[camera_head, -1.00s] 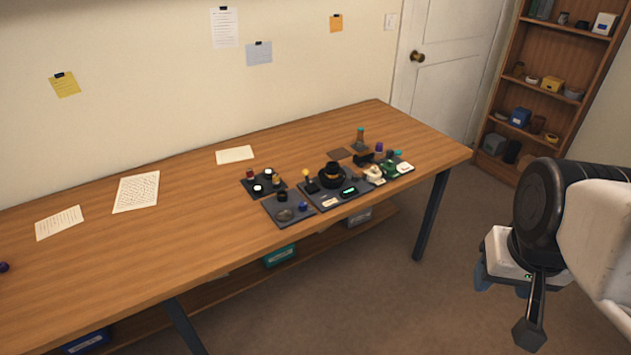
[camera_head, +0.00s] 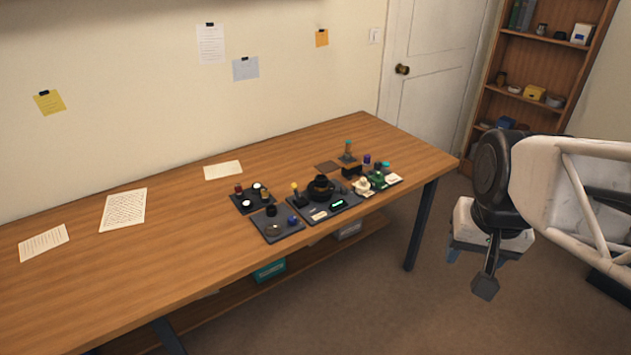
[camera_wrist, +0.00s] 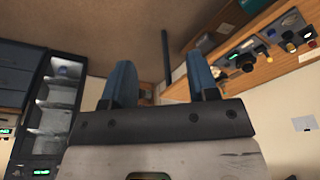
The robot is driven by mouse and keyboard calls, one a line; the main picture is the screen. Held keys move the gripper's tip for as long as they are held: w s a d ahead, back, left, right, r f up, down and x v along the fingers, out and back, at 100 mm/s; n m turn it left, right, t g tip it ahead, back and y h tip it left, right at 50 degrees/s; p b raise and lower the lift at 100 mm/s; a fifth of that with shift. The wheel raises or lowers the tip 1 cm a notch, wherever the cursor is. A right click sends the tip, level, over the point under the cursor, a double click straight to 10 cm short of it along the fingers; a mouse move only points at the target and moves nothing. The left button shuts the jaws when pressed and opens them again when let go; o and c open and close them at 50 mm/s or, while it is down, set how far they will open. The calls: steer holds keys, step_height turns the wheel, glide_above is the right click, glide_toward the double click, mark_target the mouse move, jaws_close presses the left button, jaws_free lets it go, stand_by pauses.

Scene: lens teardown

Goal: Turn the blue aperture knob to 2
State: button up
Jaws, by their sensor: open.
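A small blue knob (camera_head: 291,219) stands on a dark grey tray (camera_head: 268,238) at the table's front edge in the head view. It is too small to read any marking or setting. A dark round lens part (camera_head: 321,188) sits on the dark board just right of it. My gripper is at the right of the head view, off the table and well away from the knob. In the wrist view my gripper (camera_wrist: 162,78) has its two blue fingers apart, with nothing between them.
The wooden table (camera_head: 150,262) has several small parts, blocks and trays grouped at its right end. Papers (camera_head: 124,209) lie on the clear left part. A shelf unit (camera_head: 533,70) and a door (camera_head: 430,60) stand behind. Open floor lies before the table.

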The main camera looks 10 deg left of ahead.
steer(key=w+a+f+m, duration=0.1)
steer(key=w+a, duration=0.3)
steer(key=w, duration=0.3)
steer(key=w+a+m, duration=0.1)
steer(key=w+a, duration=0.3)
steer(key=w, duration=0.3)
steer(key=m+g, duration=0.2)
steer(key=m, duration=0.3)
glide_above(292, 218)
step_height(292, 218, down, 22)
steer(key=shift+r, duration=0.1)
steer(key=shift+f, duration=0.2)
steer(key=shift+f, duration=3.75)
steer(key=shift+c, duration=0.2)
steer(key=c, duration=0.9)
